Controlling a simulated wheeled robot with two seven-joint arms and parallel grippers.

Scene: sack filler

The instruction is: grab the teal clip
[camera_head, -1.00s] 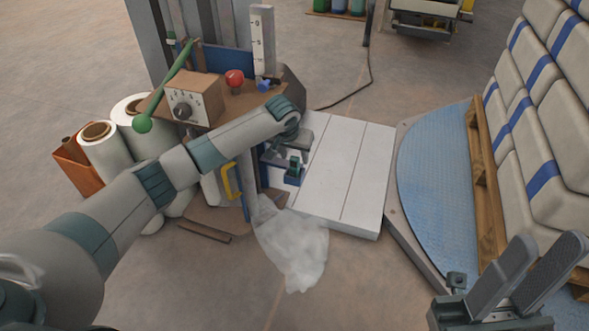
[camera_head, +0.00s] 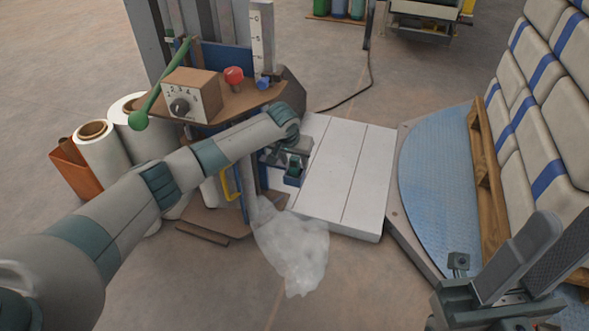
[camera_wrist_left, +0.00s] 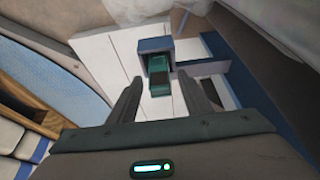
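The teal clip (camera_wrist_left: 159,76) sits in a blue holder (camera_wrist_left: 154,45) and shows between my left fingers in the left wrist view. My left gripper (camera_wrist_left: 159,78) is open, one finger to each side of the clip, with gaps visible. In the head view the left gripper (camera_head: 287,153) is at the blue holder (camera_head: 292,181), beside the white slatted platform; the clip (camera_head: 294,170) is small and partly hidden there. My right gripper (camera_head: 563,230) is at the lower right, its fingers apart and empty.
The filler machine has a control box (camera_head: 191,96), a red button (camera_head: 234,76) and a green lever (camera_head: 160,88). The white platform (camera_head: 345,180) is clear. Stacked sacks (camera_head: 540,130) stand on a pallet at right.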

